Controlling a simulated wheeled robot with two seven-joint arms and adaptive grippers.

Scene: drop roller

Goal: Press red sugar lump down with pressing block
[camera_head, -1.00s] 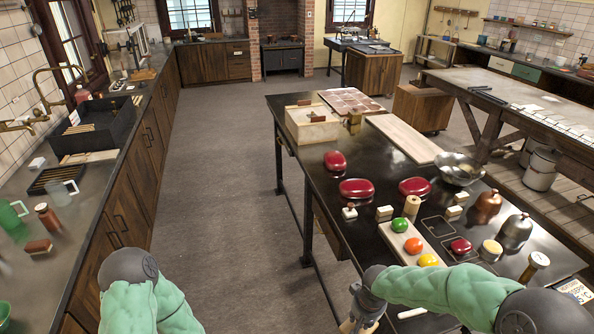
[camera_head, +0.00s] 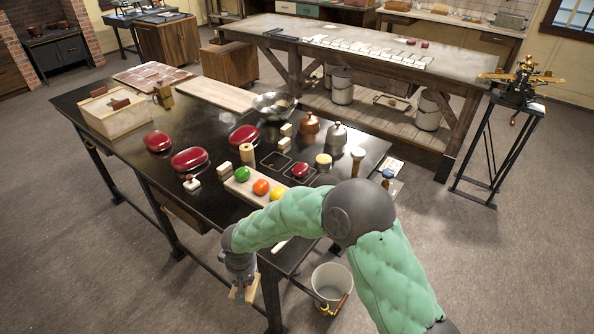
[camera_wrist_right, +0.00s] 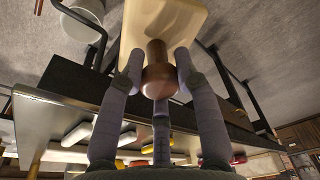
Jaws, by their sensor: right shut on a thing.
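My right gripper (camera_head: 240,279) is low beside the near edge of the dark table, off the tabletop. It is shut on the brown knob of the pressing block (camera_head: 249,292), a pale wooden piece. In the right wrist view the knob sits between the fingers and the pale block (camera_wrist_right: 165,22) extends beyond them. A small red lump (camera_head: 300,170) lies in a dark square outline on the table. Larger glossy red lumps (camera_head: 190,160) lie further left and back. I cannot tell which one the task means. My left gripper is out of view.
The dark table (camera_head: 110,155) carries a board (camera_head: 238,189) with green, orange and yellow balls, a metal bowl (camera_head: 274,105), two domed vessels and small blocks. A wooden box (camera_head: 120,115) stands at its far left. A bucket (camera_head: 332,284) stands on the floor by the near edge.

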